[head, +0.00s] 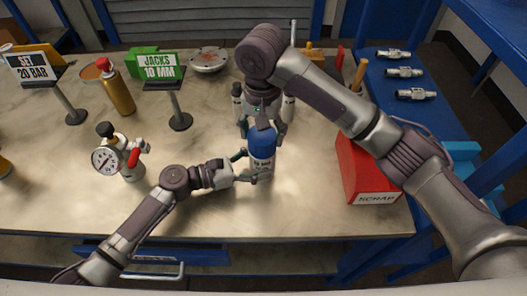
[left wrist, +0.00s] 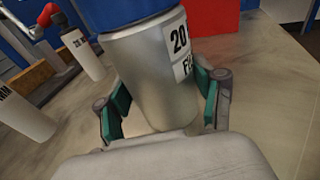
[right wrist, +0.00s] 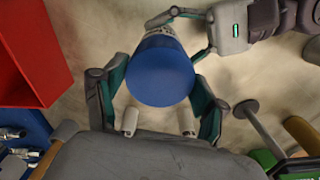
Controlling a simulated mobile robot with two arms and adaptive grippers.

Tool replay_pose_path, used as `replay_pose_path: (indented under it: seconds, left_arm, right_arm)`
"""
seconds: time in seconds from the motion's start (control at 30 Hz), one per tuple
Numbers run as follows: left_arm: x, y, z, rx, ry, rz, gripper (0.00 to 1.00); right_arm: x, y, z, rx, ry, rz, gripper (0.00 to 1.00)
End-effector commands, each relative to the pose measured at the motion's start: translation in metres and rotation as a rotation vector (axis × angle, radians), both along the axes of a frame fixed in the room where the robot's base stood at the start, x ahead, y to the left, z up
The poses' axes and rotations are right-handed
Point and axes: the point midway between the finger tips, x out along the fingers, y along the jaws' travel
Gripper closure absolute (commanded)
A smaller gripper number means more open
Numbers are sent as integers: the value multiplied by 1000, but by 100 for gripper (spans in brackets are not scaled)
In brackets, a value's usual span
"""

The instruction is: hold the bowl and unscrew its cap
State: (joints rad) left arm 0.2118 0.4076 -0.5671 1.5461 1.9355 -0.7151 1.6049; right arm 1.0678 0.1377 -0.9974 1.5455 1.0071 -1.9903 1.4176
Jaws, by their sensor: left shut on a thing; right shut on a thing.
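The bowl is a grey metal cylinder (head: 262,168) with a white label, standing upright on the bench. It fills the middle of the left wrist view (left wrist: 147,80). Its blue cap (head: 262,143) sits on top, seen from above in the right wrist view (right wrist: 160,72). My left gripper (head: 250,167) is shut on the body from the side, with green pads on both sides in the left wrist view (left wrist: 163,103). My right gripper (head: 262,128) comes from above and is shut on the cap; its fingers flank it in the right wrist view (right wrist: 158,92).
A red box (head: 365,172) stands close to the right. A gauge (head: 108,158) with a red lever, an orange bottle (head: 117,90) and the green JACKS sign (head: 160,67) stand left and behind. White labelled cylinders (left wrist: 82,52) stand behind the bowl.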

Motion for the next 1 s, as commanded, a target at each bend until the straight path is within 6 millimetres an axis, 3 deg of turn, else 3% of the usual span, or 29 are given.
replay_pose_path:
  seconds: [0.7,1.0]
  left_arm:
    - [0,0,0,0,0,0,60]
    - [0,0,0,0,0,1,60]
  right_arm:
    - [0,-1,1,-2,2,1088,73]
    - [0,-1,0,-1,2,1184,73]
